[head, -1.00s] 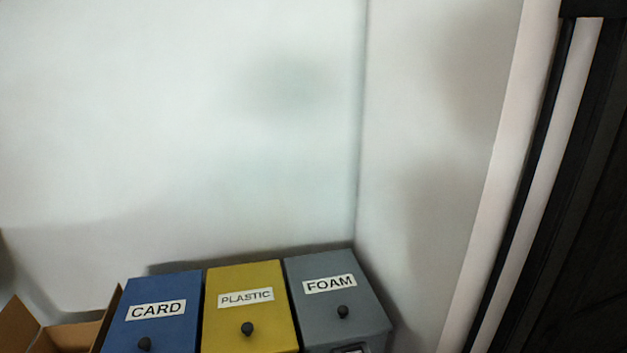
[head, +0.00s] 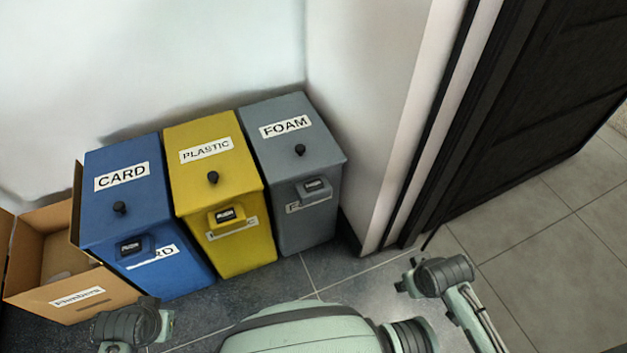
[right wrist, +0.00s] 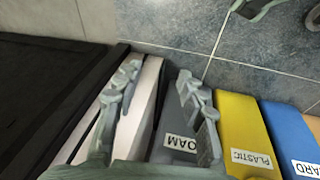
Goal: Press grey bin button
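The grey bin (head: 292,165), labelled FOAM, stands rightmost of three lidded bins in the head view. A round dark knob (head: 300,150) is on its sloping lid. A small raised grey block with a dark labelled face, seemingly the button (head: 315,188), is on its upper front. In the right wrist view the grey bin (right wrist: 183,122) appears upside down beyond my right gripper (right wrist: 160,78), whose fingers are spread and empty. One finger overlaps the bin in that view; I see no contact. I cannot make out my left gripper.
The yellow PLASTIC bin (head: 213,178) and blue CARD bin (head: 128,205) stand to the left. An open cardboard box (head: 50,270) is at far left. A white wall edge (head: 410,120) and dark door (head: 520,120) stand to the right. Tiled floor (head: 375,275) is clear before the grey bin.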

